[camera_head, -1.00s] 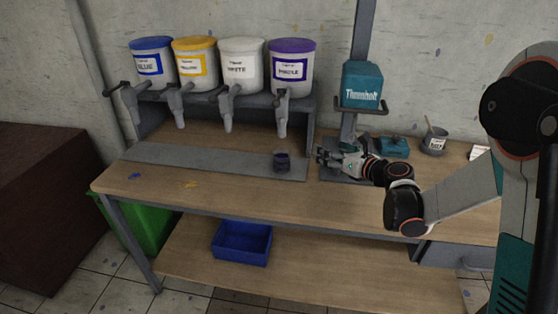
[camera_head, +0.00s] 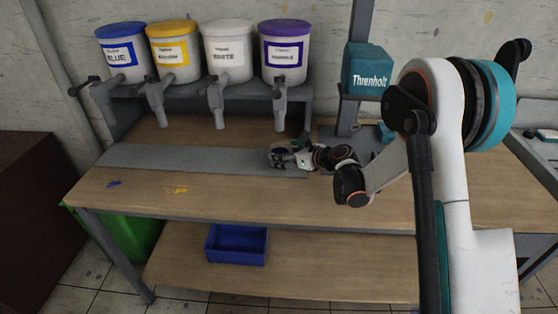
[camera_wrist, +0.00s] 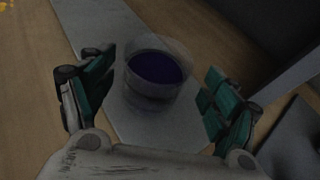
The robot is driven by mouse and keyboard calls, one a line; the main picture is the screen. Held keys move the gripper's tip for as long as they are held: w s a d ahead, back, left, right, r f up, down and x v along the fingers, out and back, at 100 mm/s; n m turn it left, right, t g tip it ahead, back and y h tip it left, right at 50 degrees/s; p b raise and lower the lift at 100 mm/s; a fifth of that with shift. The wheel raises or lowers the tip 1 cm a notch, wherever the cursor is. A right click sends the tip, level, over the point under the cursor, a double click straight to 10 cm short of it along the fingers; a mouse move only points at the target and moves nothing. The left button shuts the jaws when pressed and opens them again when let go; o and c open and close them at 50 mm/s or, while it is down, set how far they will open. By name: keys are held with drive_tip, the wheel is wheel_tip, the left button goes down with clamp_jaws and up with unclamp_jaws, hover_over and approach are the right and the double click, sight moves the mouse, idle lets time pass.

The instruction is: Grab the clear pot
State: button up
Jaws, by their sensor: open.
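The clear pot (camera_wrist: 155,78) stands upright in the wrist view, see-through, with dark purple-blue content inside. It stands on the grey strip (camera_wrist: 95,25) of the workbench. My gripper (camera_wrist: 158,88) is open, with one finger on the left of the pot and one on the right. Gaps show between both fingers and the pot's wall. In the head view my gripper (camera_head: 279,157) is at the right end of the grey strip, below the purple bucket's tap, and it mostly hides the pot.
Blue (camera_head: 122,53), yellow (camera_head: 173,52), white (camera_head: 227,52) and purple (camera_head: 285,52) lidded buckets with taps stand on a grey rack. A teal Threnholt machine (camera_head: 367,70) is to the right. A blue bin (camera_head: 236,244) sits on the lower shelf. The bench's left front is clear except for paint spots.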

drive_tip(key=b+x, duration=0.2)
drive_tip(key=x, duration=0.4)
drive_tip(key=shift+a+f+b, duration=0.25)
drive_tip(key=shift+a+b, duration=0.05)
drive_tip(key=shift+a, duration=0.15)
drive_tip(key=shift+r, duration=0.1)
drive_tip(key=c, duration=1.4)
